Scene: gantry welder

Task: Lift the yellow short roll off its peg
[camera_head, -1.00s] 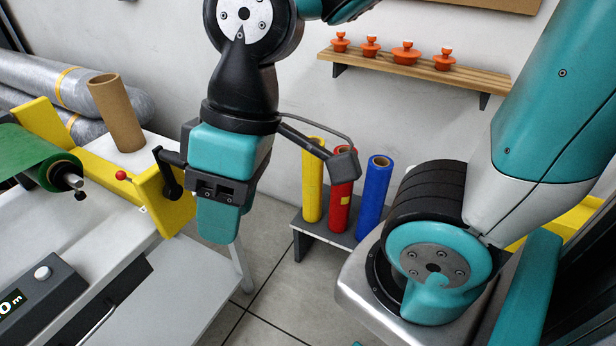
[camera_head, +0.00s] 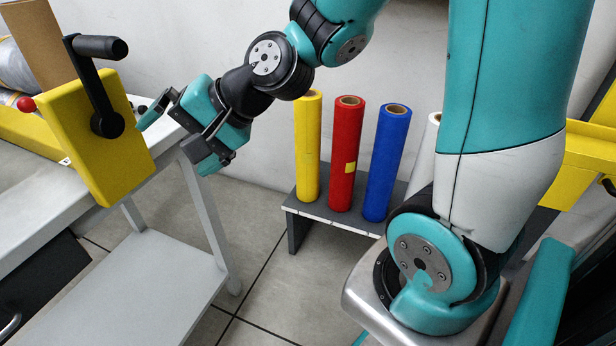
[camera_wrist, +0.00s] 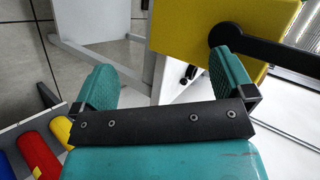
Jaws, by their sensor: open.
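The yellow roll (camera_head: 307,150) stands upright at the left end of a low grey rack (camera_head: 330,213); its peg is hidden. It looks about as tall as the rolls beside it. My gripper (camera_head: 172,148) is open and empty, left of the yellow roll and apart from it, near the white table's corner. In the wrist view my open gripper (camera_wrist: 165,78) has nothing between its fingers. A small part of the yellow roll (camera_wrist: 61,130) shows at that view's lower left, outside the fingers.
A red roll (camera_head: 346,155) stands close beside the yellow one, then a blue roll (camera_head: 387,162) and a partly hidden white roll (camera_head: 428,150). A yellow block with a black crank (camera_head: 105,125) on the white table (camera_head: 50,205) is close to my gripper. Open floor lies before the rack.

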